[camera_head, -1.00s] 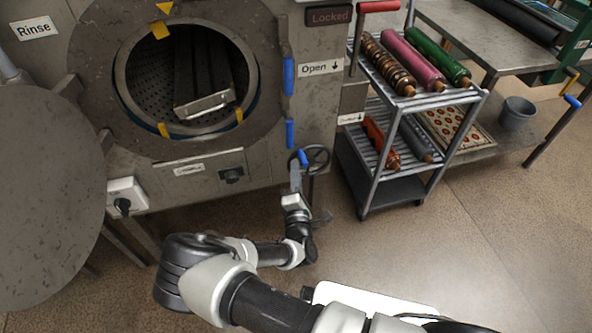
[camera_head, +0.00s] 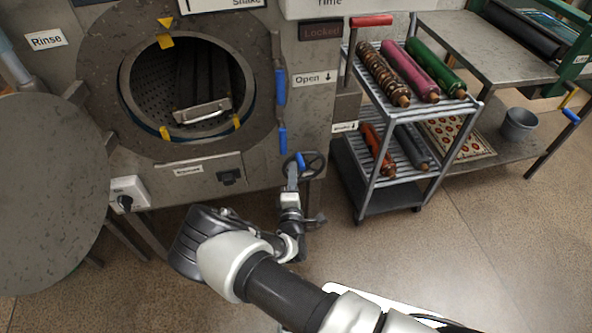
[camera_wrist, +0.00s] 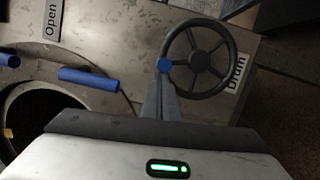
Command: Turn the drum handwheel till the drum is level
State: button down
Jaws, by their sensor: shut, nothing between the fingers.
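The drum handwheel (camera_head: 314,164) is a dark spoked wheel on the machine's lower right front, with a blue knob (camera_head: 301,161) on its left side. In the wrist view the wheel (camera_wrist: 226,78) shows face-on, with the blue knob (camera_wrist: 178,64) at its left rim. My gripper (camera_head: 292,179) is shut with nothing between its fingers. Its fingertips (camera_wrist: 163,76) are at the knob's lower left; contact is unclear. The perforated drum (camera_head: 146,88) has yellow tabs round its mouth and holds a dark slatted insert (camera_head: 203,110) with a metal handle, tilted up to the right.
A yellow triangle (camera_head: 165,23) marks the frame above the drum's top tab. The open round door (camera_head: 45,190) stands at left. A trolley (camera_head: 375,195) with rolled rugs stands right of the wheel. A sign reads Locked (camera_head: 321,31).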

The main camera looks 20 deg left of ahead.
jog(key=m+p, duration=0.1)
jog(key=p, duration=0.1)
jog(key=w+d+r+p, duration=0.1)
jog(key=shift+d+r+m+p, duration=0.15)
jog(key=shift+d+m+p, duration=0.15)
jog(key=shift+m+p, duration=0.1)
jog(key=shift+w+d, duration=0.1)
dwell(0.4)
